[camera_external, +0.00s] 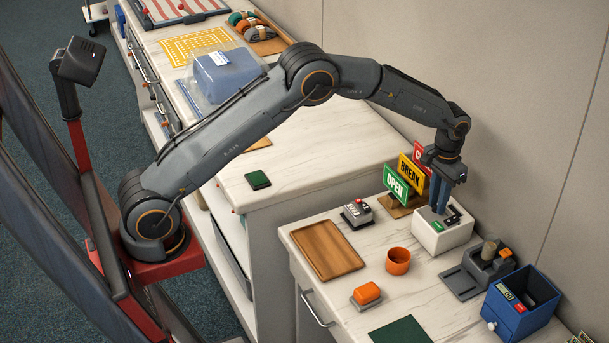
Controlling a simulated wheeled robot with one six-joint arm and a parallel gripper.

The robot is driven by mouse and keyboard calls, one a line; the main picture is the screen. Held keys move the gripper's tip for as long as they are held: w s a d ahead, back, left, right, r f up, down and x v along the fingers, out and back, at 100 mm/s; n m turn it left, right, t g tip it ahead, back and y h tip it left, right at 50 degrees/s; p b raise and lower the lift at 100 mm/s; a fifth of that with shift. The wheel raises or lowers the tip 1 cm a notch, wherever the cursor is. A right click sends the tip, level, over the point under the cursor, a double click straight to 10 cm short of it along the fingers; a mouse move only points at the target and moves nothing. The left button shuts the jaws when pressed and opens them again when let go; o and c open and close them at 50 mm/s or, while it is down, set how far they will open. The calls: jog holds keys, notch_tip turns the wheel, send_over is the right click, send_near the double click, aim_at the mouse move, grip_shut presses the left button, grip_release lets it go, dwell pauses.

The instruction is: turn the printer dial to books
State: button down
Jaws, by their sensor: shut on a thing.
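The printer (436,240) is a small white box with a green label on its front. It stands at the back of the lower counter, next to the signs. My gripper (439,208) points straight down onto the printer's top, its blue fingers shut on the dial. The dial is hidden between the fingertips, and I cannot read its setting. A dark part (453,219) shows on the printer's top, right of the fingers.
Open and break signs (397,186) stand close left of the printer. An orange cup (398,261), a wooden tray (327,251), an orange-topped block (366,294), a grey stamp-like device (487,265) and a blue box (520,305) stand around. The wall rises close behind.

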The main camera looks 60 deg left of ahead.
dwell(0.5)
jog(key=c, duration=1.6)
grip_release()
notch_tip(320, 180, up, 7)
jog(key=shift+r+b, duration=0.15)
jog(key=shift+b, duration=0.75)
jog(key=shift+r, duration=0.3)
